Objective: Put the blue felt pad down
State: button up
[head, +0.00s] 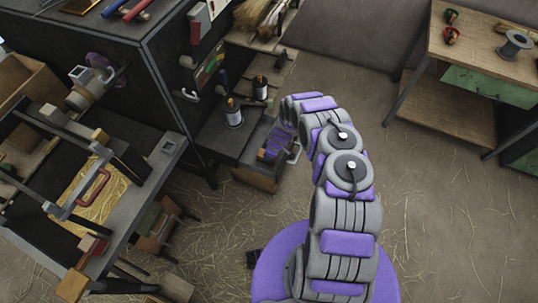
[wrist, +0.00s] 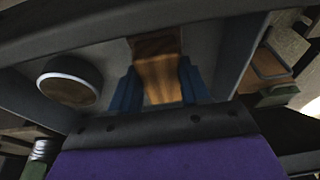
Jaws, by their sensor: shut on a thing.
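My gripper (head: 273,148) reaches down over a low dark stand (head: 250,180) at the middle of the head view. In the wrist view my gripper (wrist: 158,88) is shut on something. The pad cannot be made out in the head view, where my gripper covers the spot. Whether it touches the surface below cannot be told.
A black cabinet (head: 150,90) and a cluttered workbench (head: 125,215) are at the left. A wooden table (head: 480,55) stands at the right. The straw-strewn floor (head: 440,200) is open at the right.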

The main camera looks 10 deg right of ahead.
jog(key=shift+a, duration=0.2)
jog(key=o, duration=0.8)
jog(key=shift+a, duration=0.25)
jog(key=o, duration=0.3)
jog(key=shift+d, duration=0.35)
